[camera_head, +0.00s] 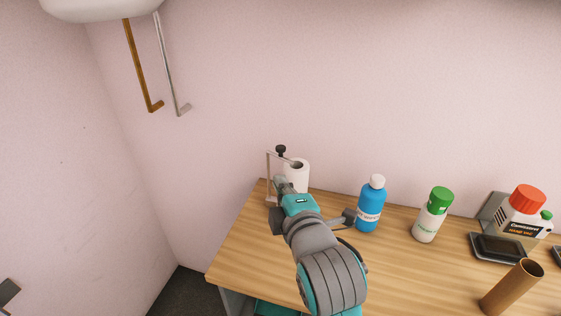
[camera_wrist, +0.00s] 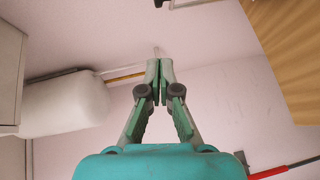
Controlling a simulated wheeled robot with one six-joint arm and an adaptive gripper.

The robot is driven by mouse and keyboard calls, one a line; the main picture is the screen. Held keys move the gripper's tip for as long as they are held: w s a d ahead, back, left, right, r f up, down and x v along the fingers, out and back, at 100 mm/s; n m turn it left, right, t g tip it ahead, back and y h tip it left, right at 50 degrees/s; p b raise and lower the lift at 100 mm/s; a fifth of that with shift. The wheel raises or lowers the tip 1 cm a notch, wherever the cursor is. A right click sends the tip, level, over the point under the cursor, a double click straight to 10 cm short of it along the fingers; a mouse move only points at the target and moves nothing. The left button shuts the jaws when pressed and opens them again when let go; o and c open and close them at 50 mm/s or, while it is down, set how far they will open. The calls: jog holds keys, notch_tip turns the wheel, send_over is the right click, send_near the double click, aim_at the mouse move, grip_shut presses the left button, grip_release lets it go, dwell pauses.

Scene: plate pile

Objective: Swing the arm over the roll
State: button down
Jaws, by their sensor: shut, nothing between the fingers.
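The white paper roll (camera_head: 301,174) stands upright on the wooden table near its back left corner, beside a thin holder frame (camera_head: 268,172) with a black knob. My arm reaches up the picture from the front, and my gripper (camera_head: 281,184) overlaps the lower left of the roll in the head view. I cannot tell from this view whether it touches the roll or is in front of it. In the wrist view my gripper (camera_wrist: 159,68) has its fingertips together with nothing between them. The roll does not show in the wrist view.
A blue bottle (camera_head: 369,207) stands right of my arm, then a green-capped bottle (camera_head: 432,217), a red-capped container (camera_head: 522,212), a dark tray (camera_head: 497,247) and a brown tube (camera_head: 510,288). A white tank (camera_head: 100,8) with pipes hangs on the wall. Bare table (camera_head: 410,275) lies between.

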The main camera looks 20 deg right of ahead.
send_near(283, 150)
jog(key=w+a, duration=0.5)
jog(key=shift+w+d+f, duration=0.3)
jog(key=shift+w+d, duration=0.25)
jog(key=shift+d, duration=0.3)
jog(key=shift+w+d+f, duration=0.35)
jog(key=shift+w+d, duration=0.2)
jog(key=shift+d, duration=0.3)
jog(key=shift+w+d, duration=0.25)
jog(key=shift+d, duration=0.8)
jog(key=shift+a, duration=0.1)
